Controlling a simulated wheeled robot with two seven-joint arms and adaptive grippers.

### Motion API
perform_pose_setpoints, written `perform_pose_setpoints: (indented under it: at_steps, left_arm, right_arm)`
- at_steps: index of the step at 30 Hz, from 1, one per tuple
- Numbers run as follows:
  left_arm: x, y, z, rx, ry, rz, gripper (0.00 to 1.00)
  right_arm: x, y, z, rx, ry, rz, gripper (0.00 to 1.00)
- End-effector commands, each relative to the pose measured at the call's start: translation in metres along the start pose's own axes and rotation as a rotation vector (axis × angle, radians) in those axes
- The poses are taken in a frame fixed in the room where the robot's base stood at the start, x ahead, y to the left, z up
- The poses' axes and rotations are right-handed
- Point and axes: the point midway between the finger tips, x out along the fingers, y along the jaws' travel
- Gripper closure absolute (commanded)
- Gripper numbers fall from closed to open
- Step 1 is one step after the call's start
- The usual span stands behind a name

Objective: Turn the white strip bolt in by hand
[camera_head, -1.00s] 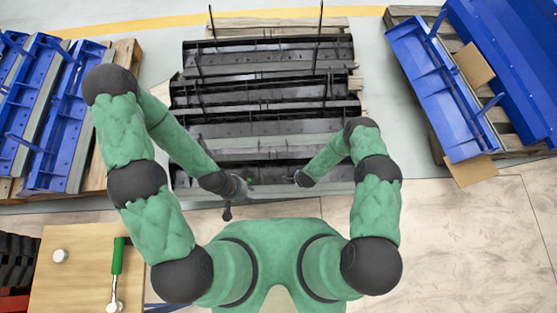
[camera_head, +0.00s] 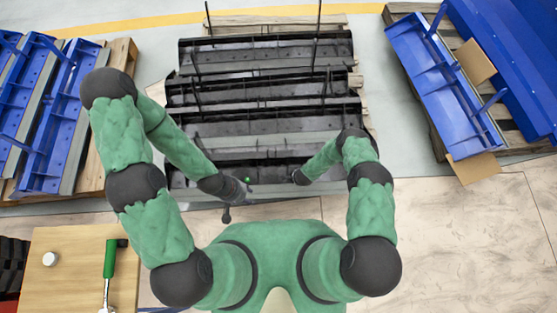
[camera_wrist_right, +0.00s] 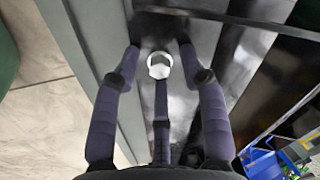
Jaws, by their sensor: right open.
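The white bolt (camera_wrist_right: 159,65) shows in the right wrist view as a pale hexagonal head against a dark, shiny metal face. My right gripper (camera_wrist_right: 158,55) is open, with its fingers spread around the bolt head; I cannot tell whether any finger touches it. In the head view my right gripper (camera_head: 298,178) is at the front of the black carriers (camera_head: 262,114), and the bolt is not discernible there. My left gripper (camera_head: 245,187) is at the front carrier too, by a small green spot (camera_head: 248,179); its fingers are too small to read.
A wooden table (camera_head: 75,285) at lower left holds a green-handled tool (camera_head: 110,260) and a small white round item (camera_head: 50,259). Blue carriers stand on pallets at left (camera_head: 50,130) and right (camera_head: 445,95). The floor at lower right (camera_head: 460,240) is clear.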

Motion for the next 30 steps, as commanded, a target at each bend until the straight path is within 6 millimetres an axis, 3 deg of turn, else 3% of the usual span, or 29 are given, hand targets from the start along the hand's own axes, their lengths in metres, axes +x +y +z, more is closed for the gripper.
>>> perform_pose_setpoints:
  at_steps: [4, 9, 17, 30]
  left_arm:
    - [0.0001, 0.0, 0.0, 0.0, 0.0, 0.0, 0.6]
    - [0.0001, 0.0, 0.0001, 0.0, 0.0, 0.0, 0.6]
    - [0.0, 0.0, 0.0, 0.0, 0.0, 0.0, 0.6]
    - [-0.0017, 0.0006, 0.0001, 0.0, 0.0, 0.0, 0.6]
  right_arm:
    - [0.0, 0.0001, 0.0001, 0.0, 0.0, 0.0, 0.57]
    - [-0.0001, 0.0001, 0.0001, 0.0, 0.0, 0.0, 1.0]
    - [-0.0001, 0.0001, 0.0002, 0.039, 0.0, 0.0, 1.0]
    - [-0.0005, 0.0003, 0.0002, 0.55, -0.001, 0.001, 1.0]
